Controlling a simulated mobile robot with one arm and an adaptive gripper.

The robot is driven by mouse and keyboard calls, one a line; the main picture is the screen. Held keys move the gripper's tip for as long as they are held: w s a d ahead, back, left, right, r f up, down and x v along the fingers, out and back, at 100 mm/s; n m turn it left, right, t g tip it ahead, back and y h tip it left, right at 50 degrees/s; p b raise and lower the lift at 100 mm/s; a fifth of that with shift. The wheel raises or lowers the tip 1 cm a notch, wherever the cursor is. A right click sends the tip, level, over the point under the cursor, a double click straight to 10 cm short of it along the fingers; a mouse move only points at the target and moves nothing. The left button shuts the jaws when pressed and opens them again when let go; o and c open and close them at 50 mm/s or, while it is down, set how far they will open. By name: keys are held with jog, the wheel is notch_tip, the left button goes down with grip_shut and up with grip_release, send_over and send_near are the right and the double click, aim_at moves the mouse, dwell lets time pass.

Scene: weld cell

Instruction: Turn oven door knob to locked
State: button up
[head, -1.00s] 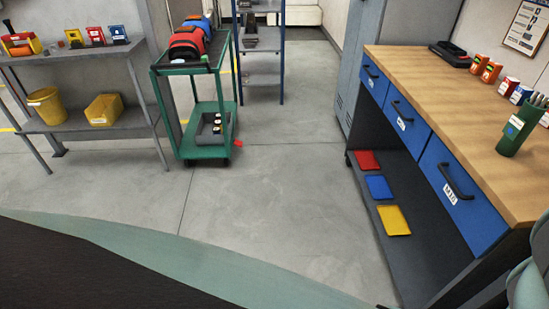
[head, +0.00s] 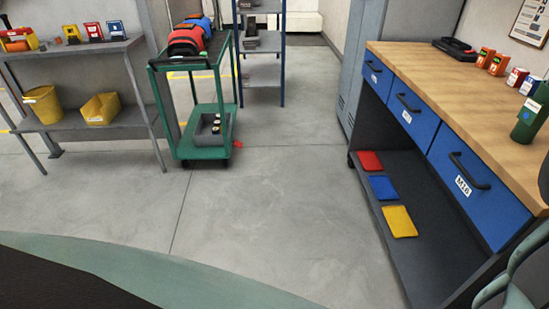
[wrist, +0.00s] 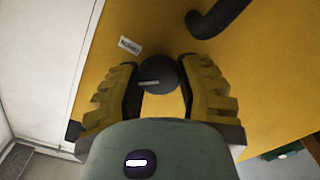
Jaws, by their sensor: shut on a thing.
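The oven door knob (wrist: 159,75) is a round dark knob with a pale mark across its face. It shows in the wrist view against a yellow oven door (wrist: 255,85). My gripper (wrist: 160,88) has its two yellow-backed fingers closed on either side of the knob. A small white label (wrist: 130,45) sits on the door at the upper left of the knob; its text is too small to read. A dark curved handle (wrist: 215,20) stands out from the door above and right of the knob. The oven is not visible in the head view.
In the head view, a workbench (head: 455,75) with blue drawers stands at right, a green cart (head: 205,145) at centre left and a grey shelf (head: 85,125) at left. A white panel (wrist: 45,60) is left of the door.

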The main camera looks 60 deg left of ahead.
jog(key=shift+a+f+n+b, duration=0.1)
jog(key=shift+f+n+b, duration=0.05)
jog(key=shift+n+b, duration=1.4)
jog(key=shift+n, duration=0.25)
jog(key=o, duration=1.2)
jog(key=v, duration=1.2)
